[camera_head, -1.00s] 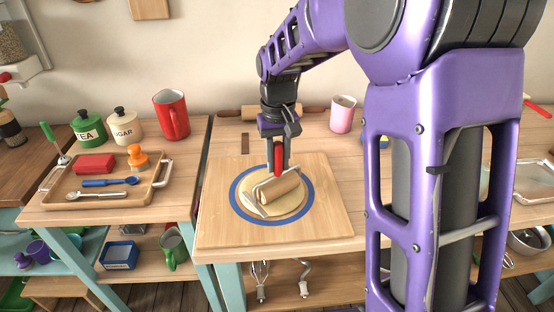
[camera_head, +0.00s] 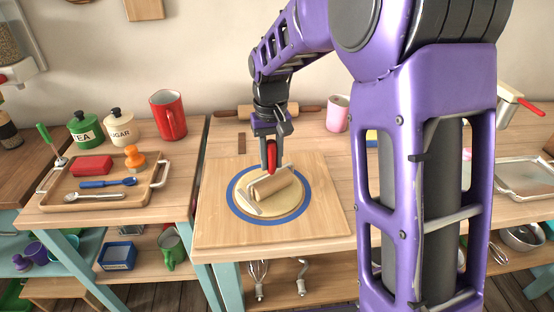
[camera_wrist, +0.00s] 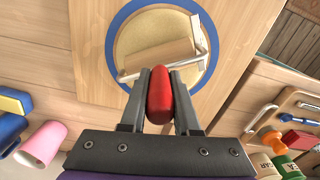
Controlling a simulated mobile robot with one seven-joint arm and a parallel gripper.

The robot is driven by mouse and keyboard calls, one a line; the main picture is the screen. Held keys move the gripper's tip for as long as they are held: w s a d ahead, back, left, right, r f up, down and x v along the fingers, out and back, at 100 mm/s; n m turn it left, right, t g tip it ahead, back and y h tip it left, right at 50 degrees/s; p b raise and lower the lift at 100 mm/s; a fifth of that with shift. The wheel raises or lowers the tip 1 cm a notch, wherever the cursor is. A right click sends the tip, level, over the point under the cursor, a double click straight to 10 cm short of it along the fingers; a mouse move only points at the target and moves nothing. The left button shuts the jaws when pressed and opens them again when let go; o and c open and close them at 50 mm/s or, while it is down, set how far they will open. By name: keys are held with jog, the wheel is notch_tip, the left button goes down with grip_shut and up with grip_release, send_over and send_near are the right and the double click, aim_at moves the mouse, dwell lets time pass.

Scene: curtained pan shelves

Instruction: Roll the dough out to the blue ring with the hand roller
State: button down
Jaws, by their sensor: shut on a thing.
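The hand roller (camera_head: 272,184) has a wooden cylinder, a metal frame and a red handle. My gripper (camera_head: 270,156) is shut on the red handle (camera_wrist: 160,98), with a finger on each side of it. The roller's cylinder (camera_wrist: 158,57) lies over the pale, round dough (camera_head: 293,208). The dough sits inside the blue ring (camera_head: 237,210) on a wooden board (camera_head: 325,225). In the wrist view the dough (camera_wrist: 160,24) comes close to the ring (camera_wrist: 113,38) on the visible sides. The roller hides part of the dough, and whether it presses on it is unclear.
A wooden rolling pin (camera_head: 237,112) and a pink cup (camera_head: 338,113) stand behind the board. A metal tray (camera_head: 525,178) is at the right.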

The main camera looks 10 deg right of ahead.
jog(key=shift+f, duration=0.25)
jog(key=shift+w+a+r+p, duration=0.1)
jog(key=shift+w+a+p, duration=0.15)
jog(key=shift+w+p, duration=0.15)
jog(key=shift+w+a, duration=0.7)
jog(key=shift+w, duration=0.35)
jog(key=shift+w, duration=0.1)
jog(key=shift+w+a+r, duration=0.1)
jog(key=shift+w+a, duration=0.3)
jog(key=shift+w, duration=0.2)
jog(key=shift+w+a+r, duration=0.1)
jog(key=shift+w+a, duration=0.25)
jog(key=shift+w, duration=0.25)
jog(key=shift+s+d+f+b, duration=0.15)
jog(key=shift+s+d, duration=0.15)
jog(key=shift+s, duration=0.2)
jog(key=shift+s+d+b, duration=0.2)
jog(key=shift+s+d, duration=0.15)
jog(key=shift+s, duration=0.2)
jog(key=shift+s+d+f+b, duration=0.15)
jog(key=shift+s+d, duration=0.15)
jog(key=shift+s, duration=0.2)
